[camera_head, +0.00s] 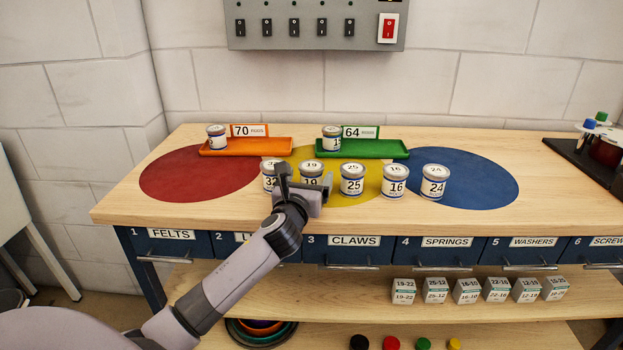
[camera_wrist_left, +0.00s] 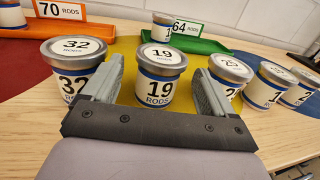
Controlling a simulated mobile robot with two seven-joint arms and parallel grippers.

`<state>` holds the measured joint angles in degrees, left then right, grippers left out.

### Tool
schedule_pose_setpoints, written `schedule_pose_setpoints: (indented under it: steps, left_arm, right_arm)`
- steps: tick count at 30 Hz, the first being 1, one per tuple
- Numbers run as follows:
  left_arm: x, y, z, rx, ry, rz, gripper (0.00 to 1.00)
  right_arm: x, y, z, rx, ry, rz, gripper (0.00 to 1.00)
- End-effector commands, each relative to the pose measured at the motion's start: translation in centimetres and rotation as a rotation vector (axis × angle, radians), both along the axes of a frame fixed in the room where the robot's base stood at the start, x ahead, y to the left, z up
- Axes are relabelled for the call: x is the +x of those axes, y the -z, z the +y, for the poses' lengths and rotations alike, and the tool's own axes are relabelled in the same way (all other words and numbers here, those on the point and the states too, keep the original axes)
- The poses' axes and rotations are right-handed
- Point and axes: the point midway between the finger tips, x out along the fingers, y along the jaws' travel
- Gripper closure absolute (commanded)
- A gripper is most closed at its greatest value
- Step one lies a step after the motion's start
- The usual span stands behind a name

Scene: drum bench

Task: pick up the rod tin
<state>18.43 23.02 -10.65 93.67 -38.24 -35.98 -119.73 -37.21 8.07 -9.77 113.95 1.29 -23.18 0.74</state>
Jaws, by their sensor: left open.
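A row of white rod tins with grey lids stands on the bench. They are numbered 32 (camera_head: 268,167), 19 (camera_head: 311,166), 25 (camera_head: 352,180), 16 (camera_head: 395,182) and 24 (camera_head: 434,183). My left gripper (camera_head: 305,181) is open in front of tin 19 and partly hides it and tin 32. In the left wrist view, tin 19 (camera_wrist_left: 160,84) stands upright between the open fingers (camera_wrist_left: 158,72). Tin 32 (camera_wrist_left: 75,66) is just outside the left finger, and tin 25 (camera_wrist_left: 228,70) is behind the right finger. I cannot tell whether the fingers touch any tin. My right gripper is not in view.
An orange tray (camera_head: 270,145) signed 70 and a green tray (camera_head: 380,149) signed 64 lie behind the row, each with one tin at its left end. A black tray (camera_head: 575,153) with bottles is far right.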

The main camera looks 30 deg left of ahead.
Motion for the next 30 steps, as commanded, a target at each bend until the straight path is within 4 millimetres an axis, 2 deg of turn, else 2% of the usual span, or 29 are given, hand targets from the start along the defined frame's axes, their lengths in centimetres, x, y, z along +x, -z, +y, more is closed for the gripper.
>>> schedule_pose_setpoints:
  steps: [15,25,26,30]
  left_arm:
    - [4.6,0.0,1.7,-0.001,0.0,0.0,0.13]
    - [4.9,0.0,1.8,-0.001,0.001,0.0,0.13]
    - [4.9,0.0,1.8,-0.001,0.001,0.0,0.2]
    - [4.9,0.0,1.8,-0.001,0.001,0.0,0.65]
  right_arm:
    - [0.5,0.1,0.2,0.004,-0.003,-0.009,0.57]
    - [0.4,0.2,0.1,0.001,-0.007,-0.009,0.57]
    - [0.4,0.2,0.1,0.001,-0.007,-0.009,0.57]
    - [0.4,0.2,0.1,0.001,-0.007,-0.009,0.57]
